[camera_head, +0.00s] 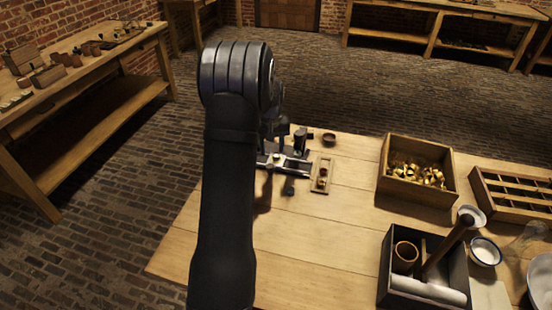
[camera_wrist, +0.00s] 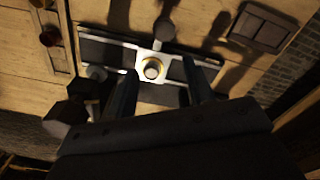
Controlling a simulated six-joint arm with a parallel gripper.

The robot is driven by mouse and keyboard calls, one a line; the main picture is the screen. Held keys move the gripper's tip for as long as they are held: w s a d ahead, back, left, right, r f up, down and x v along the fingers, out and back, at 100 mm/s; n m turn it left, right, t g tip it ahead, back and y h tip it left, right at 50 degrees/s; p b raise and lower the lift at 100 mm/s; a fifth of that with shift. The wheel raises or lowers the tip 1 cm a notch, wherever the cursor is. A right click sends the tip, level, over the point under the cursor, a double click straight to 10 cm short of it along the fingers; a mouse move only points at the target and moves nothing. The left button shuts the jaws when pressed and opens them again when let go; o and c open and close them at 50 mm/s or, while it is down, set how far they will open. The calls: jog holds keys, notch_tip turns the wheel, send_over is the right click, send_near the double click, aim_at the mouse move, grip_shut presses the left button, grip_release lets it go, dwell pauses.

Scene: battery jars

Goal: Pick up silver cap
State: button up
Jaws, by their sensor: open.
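In the wrist view, a small round silver-grey piece with a brass-coloured ring, which looks like the silver cap (camera_wrist: 152,69), sits at the middle of a metal fixture (camera_wrist: 118,50). My gripper (camera_wrist: 160,75) is open, with one dark finger on each side of this piece and nothing visibly held. I cannot tell the height of the fingertips above it. A second small grey disc (camera_wrist: 97,73) lies at the fixture's left part.
A dark knob (camera_wrist: 165,29) stands at the fixture's far side. A narrow wooden tray (camera_head: 322,183) with small pieces lies right of the fixture, near a small bowl (camera_head: 329,138). A crate of brass parts (camera_head: 390,185) and a dark tool box (camera_head: 383,285) stand farther right. The table's front middle is clear.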

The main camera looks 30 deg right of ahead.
jog(key=w+d+r+n, duration=0.3)
jog(key=r+n, duration=0.5)
jog(key=r, duration=0.3)
send_over(276, 157)
jog(key=f, duration=1.2)
jog(key=shift+s+a+f, duration=0.1)
jog(key=shift+s+a, duration=0.25)
jog(key=shift+s+d+f, duration=0.1)
jog(key=shift+f, duration=2.6)
grip_shut()
